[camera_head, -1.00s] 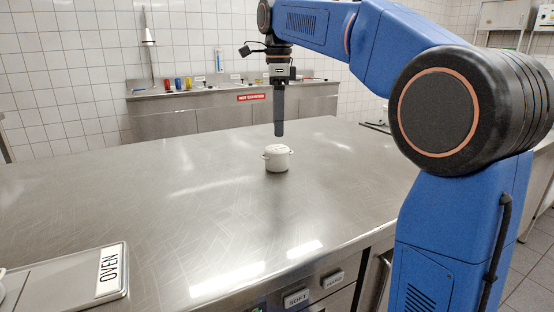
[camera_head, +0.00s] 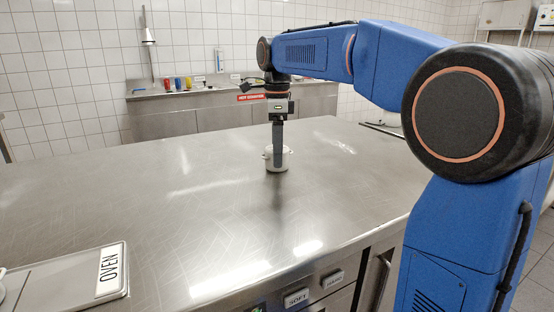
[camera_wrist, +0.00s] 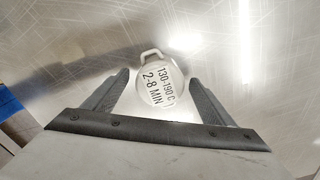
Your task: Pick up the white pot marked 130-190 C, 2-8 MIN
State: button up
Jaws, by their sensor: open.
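The white pot (camera_head: 270,160) stands upright on the steel table, with a small side handle showing. In the wrist view its round lid (camera_wrist: 160,86) reads 130-190 C, 2-8 MIN, and one handle points up. My gripper (camera_head: 278,164) points straight down at the pot, and its fingers cover part of the pot in the head view. In the wrist view my open gripper (camera_wrist: 163,88) has one finger on each side of the pot, with gaps between.
The steel table (camera_head: 170,205) is clear around the pot. Buttons marked SOFT (camera_head: 297,298) and another label sit on the front edge.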

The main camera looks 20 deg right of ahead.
jog(key=shift+c, duration=0.4)
jog(key=c, duration=1.3)
jog(key=shift+r, duration=0.2)
